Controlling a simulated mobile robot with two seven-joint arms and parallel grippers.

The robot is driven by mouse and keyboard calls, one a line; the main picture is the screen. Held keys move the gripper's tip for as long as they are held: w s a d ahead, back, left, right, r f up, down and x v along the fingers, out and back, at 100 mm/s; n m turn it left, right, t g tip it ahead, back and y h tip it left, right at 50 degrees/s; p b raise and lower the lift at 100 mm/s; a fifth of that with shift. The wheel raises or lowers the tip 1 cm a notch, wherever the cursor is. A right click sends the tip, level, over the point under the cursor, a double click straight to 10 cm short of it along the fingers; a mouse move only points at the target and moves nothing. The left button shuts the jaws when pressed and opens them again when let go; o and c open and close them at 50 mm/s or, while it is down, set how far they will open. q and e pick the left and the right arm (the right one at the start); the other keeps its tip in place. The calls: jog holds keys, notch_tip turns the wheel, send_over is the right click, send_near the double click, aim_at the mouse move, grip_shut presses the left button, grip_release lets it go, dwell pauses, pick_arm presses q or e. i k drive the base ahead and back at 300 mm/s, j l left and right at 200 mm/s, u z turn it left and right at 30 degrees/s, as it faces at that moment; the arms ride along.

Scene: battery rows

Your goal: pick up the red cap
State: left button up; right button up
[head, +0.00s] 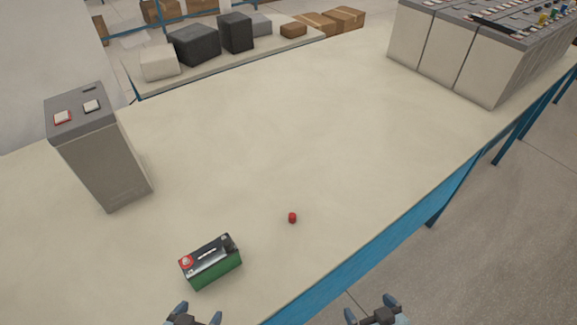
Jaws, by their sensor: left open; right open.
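The red cap (292,217) is a small red piece lying alone on the pale tabletop (270,130), right of the green battery. My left gripper (196,312) is at the bottom edge of the head view, below the green battery, open and empty. My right gripper (378,305) is at the bottom, right of the table's front edge, open and empty. Both grippers are well apart from the cap. The cap is fully in view.
A green battery (210,263) with a black top and a red terminal stands near the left gripper. A tall grey battery (97,150) stands at the left. A row of large batteries (455,50) stands at the back right. The table around the cap is clear.

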aim_at(292, 215)
jog(key=l+u, duration=0.1)
jog(key=u, duration=0.3)
jog(key=l+u, duration=0.1)
jog(key=u, duration=0.3)
jog(key=k+l+u, duration=0.1)
jog(key=u, duration=0.7)
jog(key=k+l, duration=0.45)
